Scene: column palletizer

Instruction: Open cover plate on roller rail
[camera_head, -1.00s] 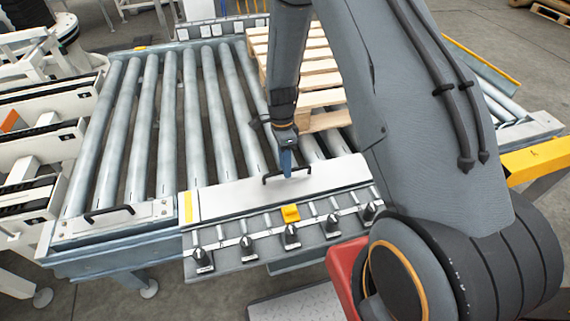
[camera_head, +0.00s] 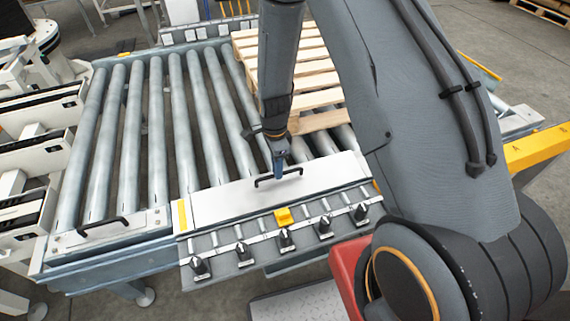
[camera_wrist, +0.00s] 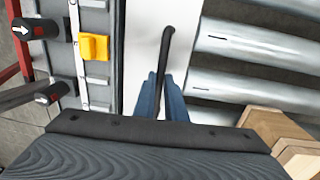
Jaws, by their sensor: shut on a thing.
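The cover plate (camera_head: 225,201) is a long pale panel with a yellow stripe at its left end, lying along the front rail of the roller conveyor. Its black bar handle (camera_head: 262,182) stands up near the plate's middle. My gripper (camera_head: 278,172) is at the handle, with its blue fingers pointing down. In the wrist view the two blue fingers (camera_wrist: 161,98) are shut around the black handle (camera_wrist: 166,48), one on each side. The pale plate (camera_wrist: 140,40) lies beneath them. The plate looks flat on the rail; its far right end is hidden behind my arm.
Several grey rollers (camera_head: 157,120) lie behind the plate, with a wooden pallet (camera_head: 312,75) on them at the back. A yellow block (camera_head: 284,215) and several black-tipped pins line the front ledge. A second black handle (camera_head: 103,226) sits on a smaller plate at left.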

